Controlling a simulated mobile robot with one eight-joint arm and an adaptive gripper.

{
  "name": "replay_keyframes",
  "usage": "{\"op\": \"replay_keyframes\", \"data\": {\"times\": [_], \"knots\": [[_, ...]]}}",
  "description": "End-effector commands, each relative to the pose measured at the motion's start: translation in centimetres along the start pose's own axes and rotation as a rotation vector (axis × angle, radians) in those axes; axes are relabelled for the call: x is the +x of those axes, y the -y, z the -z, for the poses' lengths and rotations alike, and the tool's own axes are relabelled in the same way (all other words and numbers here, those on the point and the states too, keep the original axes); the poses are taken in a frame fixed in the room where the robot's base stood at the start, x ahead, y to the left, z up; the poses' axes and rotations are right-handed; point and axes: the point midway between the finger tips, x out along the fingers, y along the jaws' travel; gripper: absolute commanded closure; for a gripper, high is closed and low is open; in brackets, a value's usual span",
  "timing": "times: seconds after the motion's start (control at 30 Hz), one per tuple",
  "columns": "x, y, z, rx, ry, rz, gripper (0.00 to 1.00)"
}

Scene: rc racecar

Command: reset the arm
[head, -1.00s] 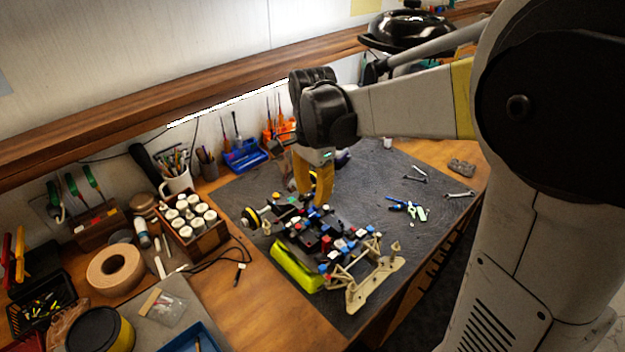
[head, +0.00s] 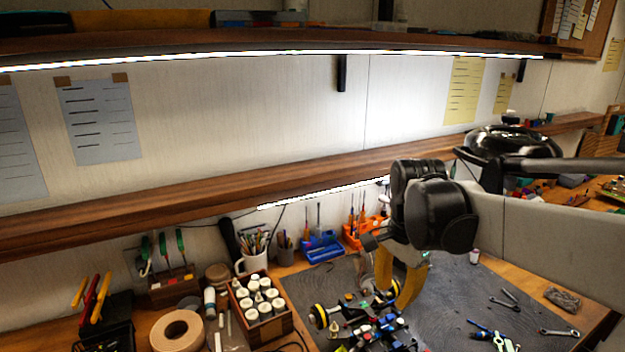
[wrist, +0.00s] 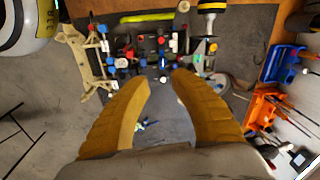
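My gripper (head: 396,296) shows in the head view with its yellow fingers hanging down over the workbench, beside and above the RC car chassis (head: 372,326). The front of the car is cut off by the bottom edge of that view. I cannot tell the exact height of the fingers above the bench.
A dark mat (head: 460,290) covers the bench, with pliers (head: 492,333) and wrenches (head: 505,300) at its right. A box of white bottles (head: 262,305), a mug of tools (head: 254,258) and blue (head: 322,246) and orange (head: 362,232) holders stand at the left and back. A wooden shelf (head: 200,190) runs behind.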

Motion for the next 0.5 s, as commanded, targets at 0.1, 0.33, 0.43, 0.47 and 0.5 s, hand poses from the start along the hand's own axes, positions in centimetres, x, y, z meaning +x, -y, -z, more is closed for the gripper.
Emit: {"op": "replay_keyframes", "data": {"times": [0.1,0.33,0.43,0.47,0.5], "knots": [[0.3,-2.9,-1.9,-0.212,-0.064,0.089,0.72],[2.0,-8.0,-5.1,-0.674,-0.27,0.238,0.72],[3.2,-9.6,-6.0,-0.834,-0.36,0.269,0.72],[3.5,-9.9,-6.3,-0.873,-0.384,0.275,0.72],[3.8,-10.3,-6.5,-0.919,-0.413,0.282,0.72]]}}
